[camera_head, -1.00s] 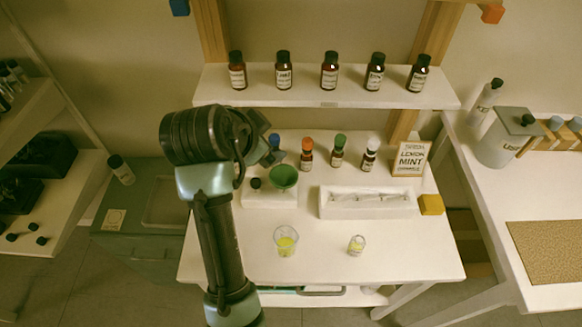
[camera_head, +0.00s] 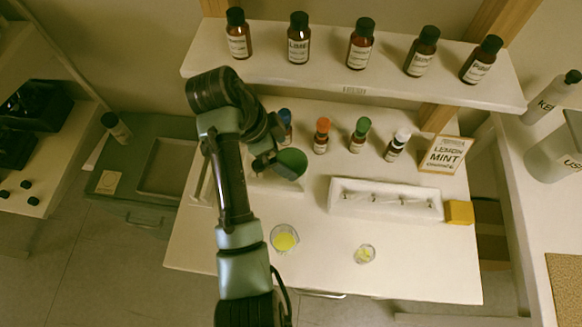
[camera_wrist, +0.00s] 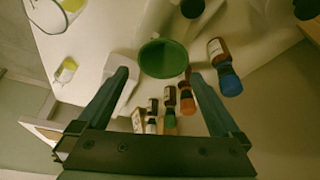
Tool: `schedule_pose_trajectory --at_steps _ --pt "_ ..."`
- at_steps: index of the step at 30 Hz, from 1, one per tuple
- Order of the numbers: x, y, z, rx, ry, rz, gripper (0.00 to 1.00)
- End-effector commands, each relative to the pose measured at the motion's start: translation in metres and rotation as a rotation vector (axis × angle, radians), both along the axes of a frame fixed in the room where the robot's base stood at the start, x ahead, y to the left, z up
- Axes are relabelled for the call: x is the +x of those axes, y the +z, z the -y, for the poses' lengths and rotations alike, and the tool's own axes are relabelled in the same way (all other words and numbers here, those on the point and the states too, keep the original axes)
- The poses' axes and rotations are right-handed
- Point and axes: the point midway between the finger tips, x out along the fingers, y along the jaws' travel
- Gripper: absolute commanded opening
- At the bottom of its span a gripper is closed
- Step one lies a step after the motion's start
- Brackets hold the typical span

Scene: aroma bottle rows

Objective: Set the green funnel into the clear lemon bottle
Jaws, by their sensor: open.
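The green funnel (camera_head: 292,162) stands at the left-centre of the white table, partly hidden behind my gripper (camera_head: 270,162). In the wrist view the funnel (camera_wrist: 163,58) shows wide mouth on, between the lines of my two fingers and slightly beyond their tips. My gripper (camera_wrist: 158,76) is open and empty; I cannot tell whether a finger touches the funnel. A small clear bottle with yellow contents (camera_head: 365,254), seemingly the lemon bottle, stands at the table's front; it also shows at the left of the wrist view (camera_wrist: 66,69). Its label is not readable.
A clear beaker of yellow liquid (camera_head: 285,239) stands left of the small bottle.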

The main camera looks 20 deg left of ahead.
Motion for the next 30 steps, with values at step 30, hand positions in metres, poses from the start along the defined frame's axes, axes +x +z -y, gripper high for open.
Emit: schedule_pose_trajectory --at_steps 30 --pt "0.013 -0.06 0.012 0.003 0.001 0.002 0.68"
